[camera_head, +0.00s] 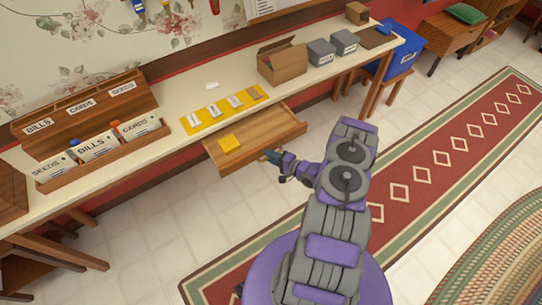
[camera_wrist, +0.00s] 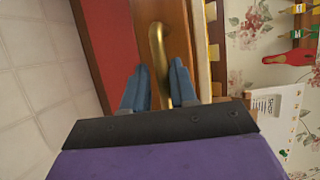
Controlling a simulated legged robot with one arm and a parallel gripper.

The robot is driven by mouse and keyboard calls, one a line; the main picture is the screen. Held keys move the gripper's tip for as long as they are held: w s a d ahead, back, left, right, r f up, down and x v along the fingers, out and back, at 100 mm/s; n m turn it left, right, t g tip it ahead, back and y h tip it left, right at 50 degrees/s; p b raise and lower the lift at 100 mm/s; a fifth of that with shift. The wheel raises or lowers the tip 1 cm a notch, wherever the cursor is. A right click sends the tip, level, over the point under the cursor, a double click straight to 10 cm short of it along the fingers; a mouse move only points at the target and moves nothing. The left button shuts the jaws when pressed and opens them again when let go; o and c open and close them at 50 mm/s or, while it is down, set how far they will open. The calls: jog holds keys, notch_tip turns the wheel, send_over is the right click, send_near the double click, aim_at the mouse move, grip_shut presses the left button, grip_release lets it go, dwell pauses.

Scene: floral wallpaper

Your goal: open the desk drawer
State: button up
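The desk drawer (camera_head: 262,137) is pulled out from under the long desk. Its wooden tray shows from above, with a yellow item (camera_head: 229,143) inside at the left. My gripper (camera_head: 272,157) is at the drawer's front in the head view. In the wrist view my gripper (camera_wrist: 160,85) has its two blue fingers apart, one on each side of the gold curved handle (camera_wrist: 157,45). A gap shows between the left finger and the handle; contact on the right side is unclear. The wooden drawer front (camera_wrist: 130,40) lies beyond the fingers.
The desk top (camera_head: 215,80) holds a brown box (camera_head: 282,64), grey boxes (camera_head: 321,52), a yellow strip (camera_head: 222,108) and labelled sorters (camera_head: 100,147). A blue bin (camera_head: 402,50) stands at the far end. A red patterned rug (camera_head: 425,170) covers open floor.

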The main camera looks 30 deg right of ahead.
jog(key=shift+r, duration=0.1)
dwell(0.3)
jog(key=p+v, duration=0.2)
jog(key=v, duration=1.5)
jog(key=shift+d, duration=0.2)
